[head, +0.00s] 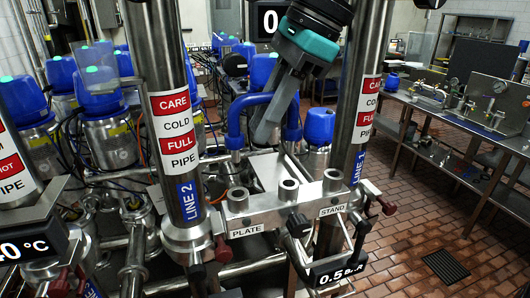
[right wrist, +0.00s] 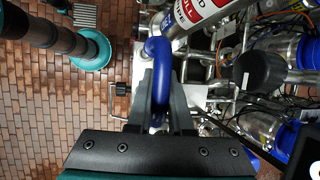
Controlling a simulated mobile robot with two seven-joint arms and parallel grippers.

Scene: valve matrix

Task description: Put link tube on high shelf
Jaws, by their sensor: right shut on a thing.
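The link tube (head: 237,118) is a blue U-shaped tube with its legs pointing down, in the middle of the head view. My right gripper (head: 268,122) reaches down from the top and is shut on its upper bend. The tube also shows between the fingers in the right wrist view (right wrist: 158,72). Its legs hang behind the steel plate with sockets (head: 262,222); I cannot tell whether its ends touch anything below. The gripper's fingers hide part of the bend. My left gripper is not in view. I cannot tell which surface is the high shelf.
Upright pipes marked LINE 2 (head: 178,110) and LINE 1 (head: 355,120) stand close on either side. Blue-topped valves (head: 104,85) crowd the left and back. A steel bench (head: 470,118) with a lower shelf stands at the right, with free tiled floor (head: 410,205) before it.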

